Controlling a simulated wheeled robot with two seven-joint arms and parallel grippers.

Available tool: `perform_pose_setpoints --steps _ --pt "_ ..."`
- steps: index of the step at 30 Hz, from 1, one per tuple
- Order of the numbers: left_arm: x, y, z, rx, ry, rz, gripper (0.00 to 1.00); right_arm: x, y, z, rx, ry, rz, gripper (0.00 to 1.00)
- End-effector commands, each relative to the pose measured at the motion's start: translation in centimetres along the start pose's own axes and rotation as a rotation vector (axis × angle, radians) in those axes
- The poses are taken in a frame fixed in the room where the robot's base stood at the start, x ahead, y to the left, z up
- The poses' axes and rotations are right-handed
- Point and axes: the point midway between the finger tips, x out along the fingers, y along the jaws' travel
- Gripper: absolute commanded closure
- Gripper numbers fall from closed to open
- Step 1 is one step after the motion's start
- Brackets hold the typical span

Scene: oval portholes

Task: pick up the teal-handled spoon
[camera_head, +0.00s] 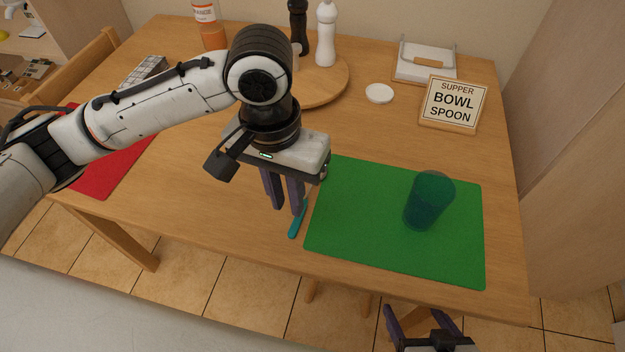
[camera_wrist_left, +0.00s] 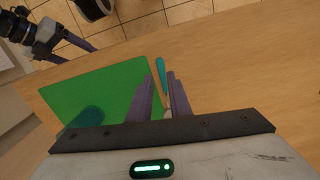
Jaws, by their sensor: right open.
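The teal-handled spoon lies on the wooden table just left of the green mat; its teal handle (camera_head: 295,226) points toward the front edge. My left gripper (camera_head: 288,211) is over the spoon with its fingers pointing down, apart, and partly covers the spoon's far end. In the left wrist view the teal handle (camera_wrist_left: 160,76) shows between and beyond the two separated fingertips (camera_wrist_left: 159,76). I cannot tell whether the fingers touch the spoon. My right gripper (camera_head: 428,318) is open and empty, low beyond the table's front edge. It also shows in the left wrist view (camera_wrist_left: 68,50).
A translucent teal cup (camera_head: 428,202) stands on the green mat (camera_head: 345,225). A sign (camera_head: 453,103), a white disc (camera_head: 379,93) and a white holder (camera_head: 425,62) are behind. A round board (camera_head: 335,85) bears a white mill (camera_head: 326,35). A red mat (camera_head: 112,170) lies left.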

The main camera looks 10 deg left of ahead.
Motion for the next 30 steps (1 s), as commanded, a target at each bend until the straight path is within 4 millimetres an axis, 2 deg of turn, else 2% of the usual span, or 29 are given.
perform_pose_setpoints --steps 1,5,8,16,20,26,30 --pt "1.1 -0.1 0.1 -0.001 -0.002 -0.002 0.82 0.1 -0.1 0.8 0.000 -0.011 -0.002 0.26" --pt "2.8 -0.1 0.0 0.000 -0.001 -0.001 0.82 0.1 -0.4 1.6 0.000 -0.027 -0.006 0.26" --pt "3.7 0.0 0.1 0.000 0.000 0.001 0.82 0.2 -0.5 1.6 -0.001 -0.026 -0.009 0.26" --pt "7.5 -0.2 0.3 0.000 0.000 0.000 0.82 0.7 -0.6 1.1 -0.006 -0.009 -0.011 0.26" --pt "8.2 -0.2 0.3 0.001 0.002 0.001 0.82 0.7 -0.5 0.4 -0.008 0.004 -0.011 0.26" --pt "8.2 -0.2 0.2 0.001 0.002 0.001 0.82 0.7 -0.6 0.2 -0.008 0.007 -0.011 0.26" --pt "8.2 -0.2 0.2 0.001 0.002 0.001 1.00 0.8 -0.6 0.3 -0.007 0.005 -0.011 0.26"
